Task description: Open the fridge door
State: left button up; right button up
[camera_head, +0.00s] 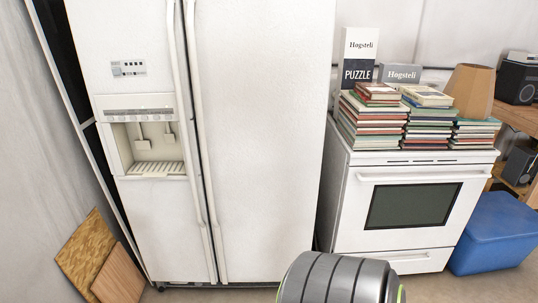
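A white side-by-side fridge (262,130) stands at the left and middle of the head view. Its narrower left door (155,225) has an ice and water dispenser (150,145) with a small panel above it. Two long vertical handles, the left one (181,100) and the right one (199,100), run along the dark seam between the doors. Both doors look shut. Neither gripper shows. A grey ribbed rounded part, likely my own arm, is at the bottom centre, in front of the fridge's lower right.
A white stove (410,205) stands right of the fridge, with book stacks (373,120) and puzzle boxes (358,55) on top. A blue bin (496,232) and a wooden shelf (515,118) are at the far right. Wooden boards (88,248) lean at lower left.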

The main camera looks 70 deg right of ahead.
aim_at(261, 71)
jog(key=l+z, duration=0.1)
jog(key=z, duration=1.95)
